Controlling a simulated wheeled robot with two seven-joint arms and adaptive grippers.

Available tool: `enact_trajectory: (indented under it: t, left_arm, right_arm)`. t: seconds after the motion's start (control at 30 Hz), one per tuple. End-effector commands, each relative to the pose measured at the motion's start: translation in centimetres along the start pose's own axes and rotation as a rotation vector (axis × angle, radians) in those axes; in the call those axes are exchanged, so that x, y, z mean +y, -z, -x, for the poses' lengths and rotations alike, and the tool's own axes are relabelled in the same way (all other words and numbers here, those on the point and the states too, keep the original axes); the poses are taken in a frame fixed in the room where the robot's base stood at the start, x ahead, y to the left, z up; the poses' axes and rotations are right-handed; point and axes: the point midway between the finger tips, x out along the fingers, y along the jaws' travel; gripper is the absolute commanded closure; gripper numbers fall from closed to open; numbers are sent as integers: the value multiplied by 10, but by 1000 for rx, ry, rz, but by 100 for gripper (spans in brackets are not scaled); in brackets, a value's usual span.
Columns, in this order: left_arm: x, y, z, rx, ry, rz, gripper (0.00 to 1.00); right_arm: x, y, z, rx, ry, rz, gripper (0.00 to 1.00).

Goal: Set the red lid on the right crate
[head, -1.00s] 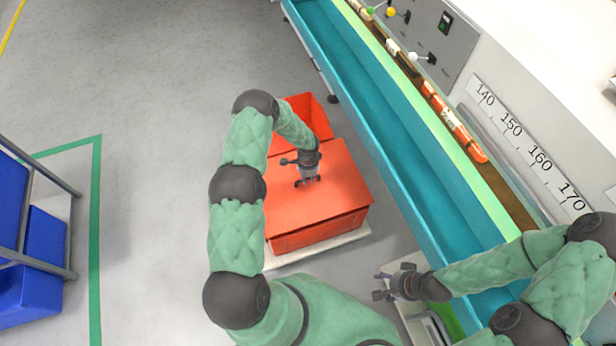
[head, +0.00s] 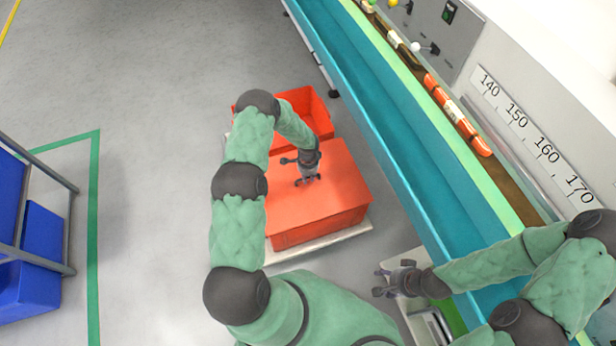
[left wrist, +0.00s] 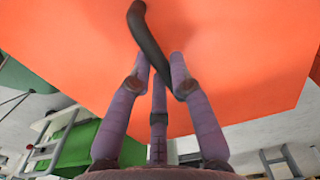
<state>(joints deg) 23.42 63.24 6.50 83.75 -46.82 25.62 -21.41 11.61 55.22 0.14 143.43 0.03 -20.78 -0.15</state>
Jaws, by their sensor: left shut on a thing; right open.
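The red lid (head: 335,180) is a flat orange-red panel lying level over the nearer red crate (head: 320,229). Its edges line up closely with that crate's walls. I cannot tell whether it fully touches the rim. My left gripper (head: 308,181) is above the lid's middle, shut on its dark handle; the left wrist view shows the fingers (left wrist: 160,75) around the dark curved handle (left wrist: 148,38), with the lid (left wrist: 225,45) beyond. A second red crate (head: 308,108) stands open behind, partly hidden by my left arm. My right gripper (head: 381,281) is open and empty at the lower right.
The crates stand on a pale low base (head: 318,248). A long teal trough (head: 400,135) runs close along their right side. A blue-bin rack (head: 35,240) stands at the far left. The grey floor (head: 150,140) between is clear.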

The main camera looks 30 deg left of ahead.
Motion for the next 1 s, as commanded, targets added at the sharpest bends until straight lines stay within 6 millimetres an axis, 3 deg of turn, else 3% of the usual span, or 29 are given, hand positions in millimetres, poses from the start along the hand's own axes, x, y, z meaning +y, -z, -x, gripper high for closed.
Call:
enact_trajectory:
  t: [1.0]
  left_arm:
    - [0,0,-8,0,1,0,100]
  right_arm:
    - [4,0,-11,0,0,0,44]
